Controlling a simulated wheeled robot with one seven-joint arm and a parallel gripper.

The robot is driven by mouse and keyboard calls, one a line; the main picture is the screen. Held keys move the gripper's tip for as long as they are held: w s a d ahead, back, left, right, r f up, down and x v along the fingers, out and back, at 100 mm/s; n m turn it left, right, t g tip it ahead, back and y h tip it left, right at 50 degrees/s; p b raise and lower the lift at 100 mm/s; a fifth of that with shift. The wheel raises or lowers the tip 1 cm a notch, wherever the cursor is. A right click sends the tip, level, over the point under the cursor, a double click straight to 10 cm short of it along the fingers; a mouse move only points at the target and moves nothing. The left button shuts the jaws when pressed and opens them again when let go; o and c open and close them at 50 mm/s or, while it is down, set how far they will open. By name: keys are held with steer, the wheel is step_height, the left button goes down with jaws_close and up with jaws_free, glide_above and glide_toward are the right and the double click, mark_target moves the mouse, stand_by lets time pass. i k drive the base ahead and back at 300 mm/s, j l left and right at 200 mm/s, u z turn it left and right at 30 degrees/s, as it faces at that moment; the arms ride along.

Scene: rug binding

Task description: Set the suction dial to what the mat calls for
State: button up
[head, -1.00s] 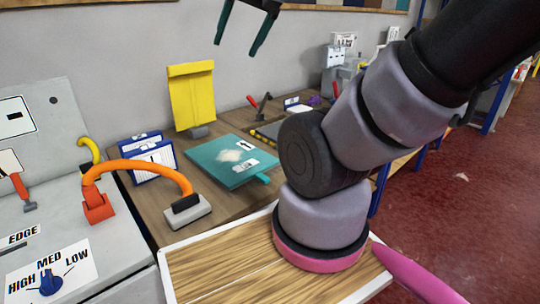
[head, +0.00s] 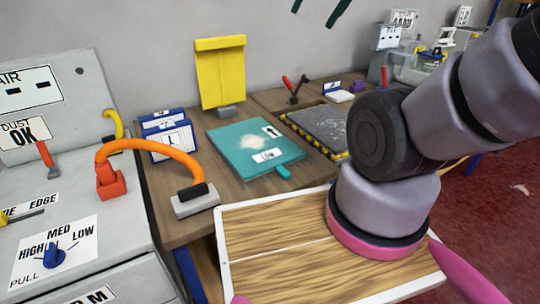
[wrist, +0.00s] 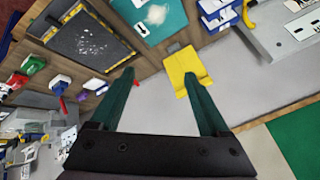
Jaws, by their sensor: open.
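The suction dial is a blue knob (head: 54,257) on a white plate marked HIGH, MED and LOW, on the grey machine at the lower left of the head view. Its pointer seems to stand up toward MED. A teal mat (head: 232,140) with a pale dusty patch, an arrow tag and a small unreadable tag lies on the bench; part of it shows in the wrist view (wrist: 178,12). My gripper (head: 320,8) is at the top edge of the head view, far from the dial. In the wrist view my gripper (wrist: 158,80) is open and empty.
Blue cards (head: 170,140) and a yellow holder (head: 220,75) stand behind. A dark tray (head: 318,128) with striped edging lies right of the mat.

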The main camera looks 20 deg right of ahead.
mark_target(53, 258)
steer(key=u, duration=0.45)
steer(key=j+u, duration=0.1)
steer(key=u, duration=0.35)
steer(key=j+u, duration=0.1)
steer(key=u, duration=0.35)
steer(key=k+u, duration=0.1)
steer(key=u, duration=0.35)
steer(key=j+u, duration=0.1)
steer(key=u, duration=0.35)
